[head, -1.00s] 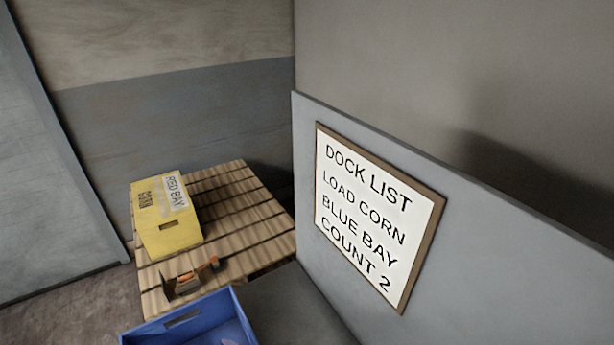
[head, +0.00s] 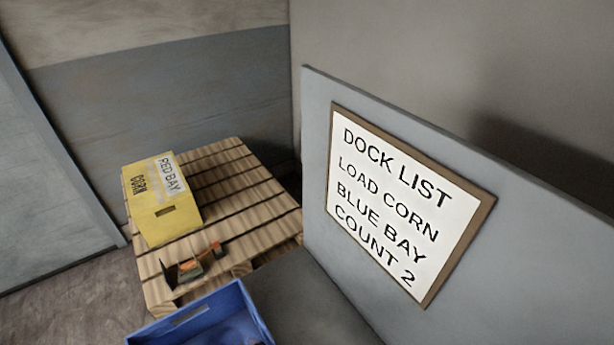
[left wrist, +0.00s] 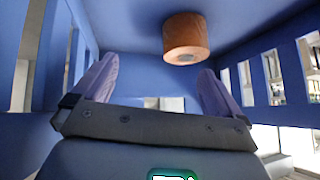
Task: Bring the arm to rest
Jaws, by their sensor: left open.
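My left gripper (left wrist: 158,68) shows in the left wrist view with its two fingers spread apart and nothing between them. It is at a blue slotted crate, whose walls and floor fill that view. An orange-brown cylinder (left wrist: 186,38) is in the crate, beyond and to the right of the fingertips, apart from them. In the head view a blue crate (head: 195,318) is cut off by the bottom edge, and its inside is mostly hidden. No gripper can be made out clearly in the head view.
A wooden pallet (head: 235,190) bears a yellow carton (head: 157,200) marked RED BAY and CORN, and a small orange-and-dark item (head: 197,266). A grey partition at the right carries a sign (head: 395,205) reading DOCK LIST, LOAD CORN, BLUE BAY, COUNT 2.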

